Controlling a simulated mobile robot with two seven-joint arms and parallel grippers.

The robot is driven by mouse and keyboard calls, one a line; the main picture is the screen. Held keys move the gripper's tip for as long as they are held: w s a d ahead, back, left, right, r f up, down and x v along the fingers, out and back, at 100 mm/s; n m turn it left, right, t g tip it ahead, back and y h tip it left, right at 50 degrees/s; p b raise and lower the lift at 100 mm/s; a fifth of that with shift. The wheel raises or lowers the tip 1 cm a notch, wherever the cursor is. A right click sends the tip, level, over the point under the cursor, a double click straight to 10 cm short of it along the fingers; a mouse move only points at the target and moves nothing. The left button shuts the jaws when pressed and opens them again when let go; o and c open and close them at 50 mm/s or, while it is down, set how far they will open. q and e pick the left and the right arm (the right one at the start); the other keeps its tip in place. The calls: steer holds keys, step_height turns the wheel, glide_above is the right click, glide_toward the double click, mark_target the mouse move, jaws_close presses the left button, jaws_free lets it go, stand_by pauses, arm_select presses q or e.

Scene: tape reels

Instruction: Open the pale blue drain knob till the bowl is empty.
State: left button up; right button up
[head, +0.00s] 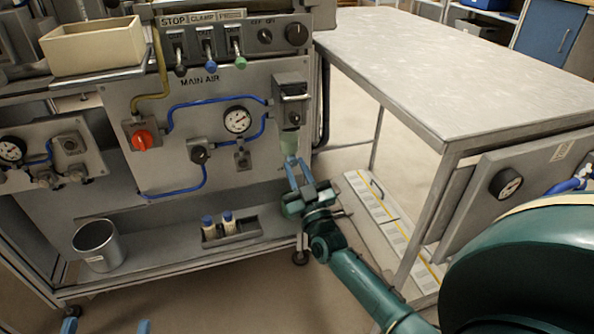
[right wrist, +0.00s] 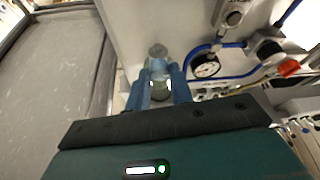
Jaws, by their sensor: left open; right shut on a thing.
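The clear, greyish-green bowl (head: 289,143) hangs under a grey metal unit (head: 291,100) at the right side of the main air panel. The pale blue drain knob (right wrist: 157,65) is at the bowl's lower end, between the fingertips of my right gripper (right wrist: 158,74). My right gripper (head: 291,165) comes up from below and is shut on the knob, with its fingers hiding part of it. The bowl's liquid level is too small to tell. My left gripper (head: 106,326) is open and empty at the bottom left edge, with only its fingertips showing.
A metal cup (head: 97,245) and a small tray (head: 232,232) with two bottles stand on the lower shelf. A red knob (head: 142,140), gauge (head: 237,120) and blue hoses are on the panel. A grey table (head: 450,70) stands right.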

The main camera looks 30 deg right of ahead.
jaws_close()
steer(key=shift+a+m+h+p, duration=0.1)
steer(key=shift+m+h+p, duration=0.25)
steer(key=shift+m, duration=0.45)
steer(key=m+h, duration=0.1)
steer(key=m, duration=0.1)
steer(key=shift+m+g+h, duration=0.25)
steer(key=shift+m+g, duration=0.05)
steer(key=o, duration=0.7)
jaws_free()
steer(key=shift+f, duration=0.1)
steer(key=p+v, duration=0.2)
steer(key=v, duration=1.1)
steer(key=shift+p, duration=0.35)
